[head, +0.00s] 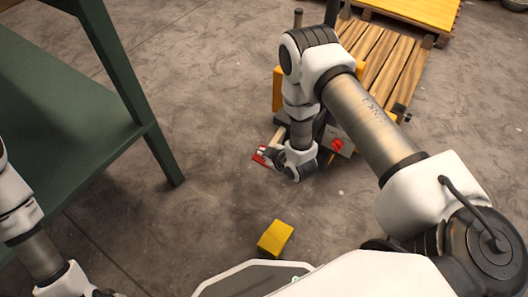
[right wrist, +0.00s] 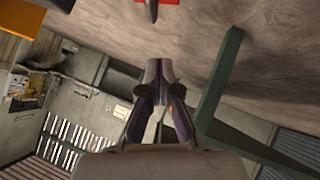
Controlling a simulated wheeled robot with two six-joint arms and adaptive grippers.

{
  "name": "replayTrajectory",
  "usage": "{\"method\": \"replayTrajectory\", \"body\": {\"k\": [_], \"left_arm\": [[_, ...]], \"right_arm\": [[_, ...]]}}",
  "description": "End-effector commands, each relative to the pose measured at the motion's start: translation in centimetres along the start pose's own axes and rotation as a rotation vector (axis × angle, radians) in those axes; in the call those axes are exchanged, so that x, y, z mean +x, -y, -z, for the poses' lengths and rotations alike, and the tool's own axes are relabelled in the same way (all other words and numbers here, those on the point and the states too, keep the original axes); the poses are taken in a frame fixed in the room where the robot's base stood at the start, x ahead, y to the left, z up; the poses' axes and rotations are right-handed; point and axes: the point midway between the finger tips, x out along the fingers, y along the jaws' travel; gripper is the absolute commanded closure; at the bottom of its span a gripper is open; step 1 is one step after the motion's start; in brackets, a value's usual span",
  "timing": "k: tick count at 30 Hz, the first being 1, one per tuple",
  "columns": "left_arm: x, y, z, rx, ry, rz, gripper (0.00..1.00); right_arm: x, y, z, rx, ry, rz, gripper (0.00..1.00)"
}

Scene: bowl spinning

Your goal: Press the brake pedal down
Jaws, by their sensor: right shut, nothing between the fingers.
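A small red pedal (head: 261,155) with a pale mark sits low at the front left of the wooden machine in the head view. A red piece (right wrist: 157,2), probably the same pedal, shows only as a strip at the top edge of the right wrist view. My right gripper (head: 272,156) is right at the red pedal in the head view, partly hidden by my wrist. I cannot tell whether they touch. In the right wrist view its fingers (right wrist: 158,66) are together and empty. Only part of my left arm shows; its fingers are out of view.
The slatted wooden machine (head: 377,68) stands behind my right arm, with a red knob (head: 337,144) on a grey box. A yellow block (head: 275,238) lies on the floor in front. A green table (head: 75,98) stands at left. The floor between is clear.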

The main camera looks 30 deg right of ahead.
Motion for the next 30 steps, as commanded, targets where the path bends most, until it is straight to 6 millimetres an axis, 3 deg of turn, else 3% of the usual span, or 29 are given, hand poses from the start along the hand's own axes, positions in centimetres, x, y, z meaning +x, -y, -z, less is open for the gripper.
{"method": "replayTrajectory", "body": {"k": [3,10,30], "left_arm": [[-2.0,0.0,0.1,0.001,-0.003,0.000,0.35],[-3.4,0.0,0.1,0.001,-0.003,0.000,0.35],[-3.4,0.0,0.1,0.001,-0.002,0.000,0.35]], "right_arm": [[-3.4,-0.1,0.4,0.001,0.002,0.000,1.00],[-7.3,0.2,0.2,0.000,-0.001,-0.001,1.00],[-7.8,0.1,0.3,-0.002,-0.008,-0.005,1.00]]}}
